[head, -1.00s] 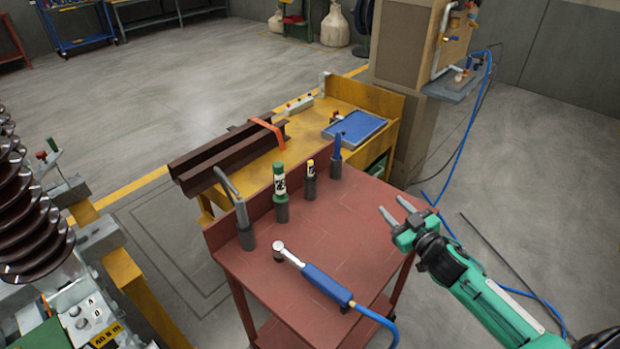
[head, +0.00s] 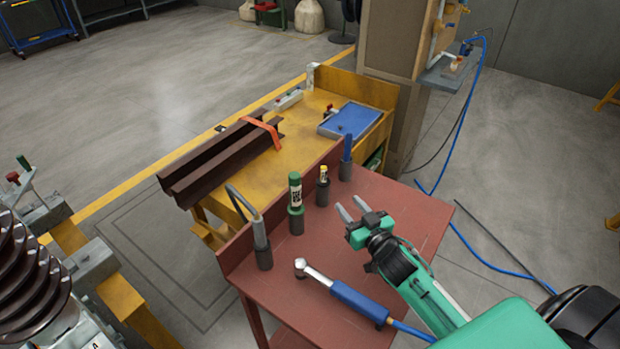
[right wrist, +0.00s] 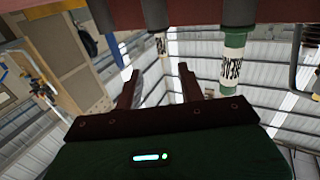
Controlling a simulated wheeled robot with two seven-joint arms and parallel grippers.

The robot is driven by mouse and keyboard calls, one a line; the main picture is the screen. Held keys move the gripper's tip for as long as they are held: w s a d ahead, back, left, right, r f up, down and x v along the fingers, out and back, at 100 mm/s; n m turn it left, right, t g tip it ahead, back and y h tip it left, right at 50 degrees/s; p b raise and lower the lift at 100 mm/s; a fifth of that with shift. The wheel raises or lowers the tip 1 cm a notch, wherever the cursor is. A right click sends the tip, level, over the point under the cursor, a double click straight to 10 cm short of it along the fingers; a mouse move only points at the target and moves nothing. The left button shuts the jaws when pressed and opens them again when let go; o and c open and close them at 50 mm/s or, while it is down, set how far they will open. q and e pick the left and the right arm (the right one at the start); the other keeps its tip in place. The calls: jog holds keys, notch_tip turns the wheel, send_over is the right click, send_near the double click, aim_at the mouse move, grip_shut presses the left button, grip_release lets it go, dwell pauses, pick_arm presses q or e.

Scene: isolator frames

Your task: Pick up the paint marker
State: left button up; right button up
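A green marker-like tube with a white, black-printed label (head: 295,189) stands upright in a dark holder cup on the red cart. My right gripper (head: 351,208) is open and empty over the cart, apart from both, to the right of the green tube. The right wrist view looks upside down: the green tube (right wrist: 232,68) shows right of the spread fingers (right wrist: 158,82), the slimmer pen (right wrist: 161,45) farther off between them. My left gripper is out of view.
On the red cart (head: 300,315), a blue-handled tool with a hose (head: 358,300) lies in front. A bent-rod tool (head: 259,232) and a blue item (head: 347,148) stand in the outer cups. Behind is a yellow bench (head: 285,155) with brown beams (head: 220,165).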

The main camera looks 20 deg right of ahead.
aim_at(325, 177)
jog(key=w, duration=0.3)
jog(key=w+p, duration=0.1)
jog(key=w, duration=0.5)
jog(key=shift+w+a, duration=0.1)
jog(key=shift+a, duration=0.25)
jog(key=w+p, duration=0.1)
jog(key=w, duration=0.3)
jog(key=shift+w+a, duration=0.15)
jog(key=shift+w, duration=0.2)
jog(key=shift+c, duration=1.1)
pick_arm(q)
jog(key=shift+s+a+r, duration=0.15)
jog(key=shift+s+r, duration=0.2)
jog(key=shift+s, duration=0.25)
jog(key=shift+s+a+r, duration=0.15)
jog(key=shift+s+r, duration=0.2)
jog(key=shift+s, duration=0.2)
pick_arm(e)
grip_shut()
